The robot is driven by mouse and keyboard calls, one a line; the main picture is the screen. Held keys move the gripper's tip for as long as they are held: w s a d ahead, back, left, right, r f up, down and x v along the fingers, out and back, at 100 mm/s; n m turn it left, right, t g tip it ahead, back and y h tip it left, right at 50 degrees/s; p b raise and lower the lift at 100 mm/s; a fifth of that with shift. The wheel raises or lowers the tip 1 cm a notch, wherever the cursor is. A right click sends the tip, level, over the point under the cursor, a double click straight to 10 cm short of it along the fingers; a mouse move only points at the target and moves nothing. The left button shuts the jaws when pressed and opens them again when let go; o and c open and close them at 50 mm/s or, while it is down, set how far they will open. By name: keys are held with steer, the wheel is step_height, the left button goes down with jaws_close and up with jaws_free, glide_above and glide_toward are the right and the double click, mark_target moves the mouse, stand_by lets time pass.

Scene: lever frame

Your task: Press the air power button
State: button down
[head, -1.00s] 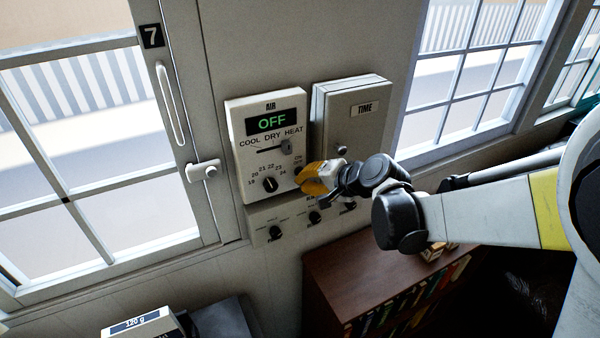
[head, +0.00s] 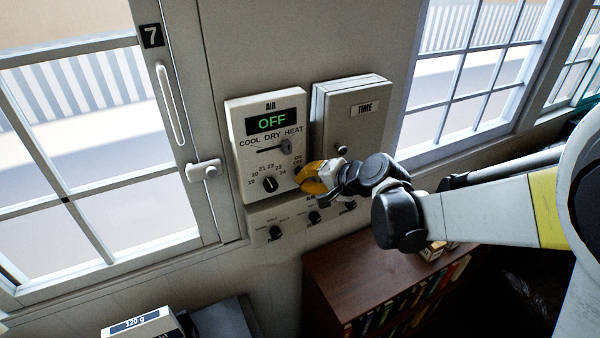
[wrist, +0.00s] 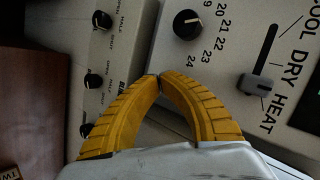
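The air panel (head: 243,160) is a white box on the wall, and its display (head: 272,122) reads green OFF. Below are a COOL/DRY/HEAT slider (head: 286,146), set at the HEAT end, and a black temperature dial (head: 270,184). Small ON/OFF lettering (head: 298,160) shows at the panel's lower right. I cannot make out the power button; my gripper covers that area. My gripper (head: 300,180) has yellow fingers at the panel's lower right edge. In the wrist view its fingertips (wrist: 160,77) meet in front of the panel, with nothing between them. I cannot tell whether they touch it.
A closed TIME box (head: 352,115) is right of the air panel. A lower panel with several black knobs (head: 275,232) sits just beneath. A bookcase (head: 330,262) stands below right. A window with a latch (head: 205,170) is at left.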

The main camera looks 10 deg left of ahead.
steer(key=shift+w+a, duration=0.2)
steer(key=shift+w, duration=0.05)
stand_by(0.4)
steer(key=shift+s+d+b, duration=0.3)
steer(key=shift+s, duration=0.05)
stand_by(0.3)
steer(key=s+d, duration=0.1)
steer(key=s, duration=0.1)
steer(key=s+d, duration=0.2)
steer(key=shift+s+d, duration=0.3)
steer(key=shift+s, duration=0.1)
stand_by(1.9)
